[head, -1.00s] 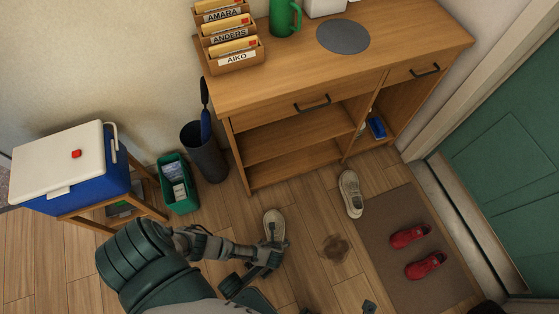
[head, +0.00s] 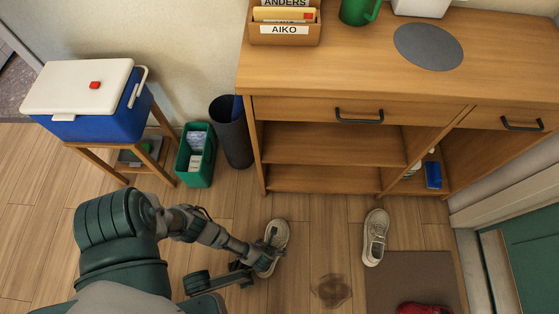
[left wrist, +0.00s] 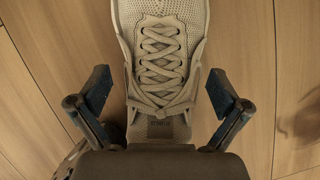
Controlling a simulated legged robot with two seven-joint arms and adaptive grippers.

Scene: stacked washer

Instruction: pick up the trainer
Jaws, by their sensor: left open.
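A pale beige trainer (head: 276,236) lies on the wooden floor in front of the shelf unit. Its laces and tongue fill the middle of the left wrist view (left wrist: 162,55). My left gripper (head: 266,250) is at this trainer, with its fingers open. In the left wrist view the two fingers (left wrist: 158,95) stand one on each side of the shoe, with gaps visible between them and it. A second pale trainer (head: 375,238) lies to the right on the floor, apart from the gripper. My right gripper is not seen.
The wooden shelf unit (head: 330,152) stands behind the trainers. A brown mat (head: 405,278) with a red shoe (head: 425,308) lies at right. A green bin (head: 195,163), a dark bin (head: 232,135) and a cooler (head: 95,110) on a stool stand at left. A dark stain (head: 331,291) marks the floor.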

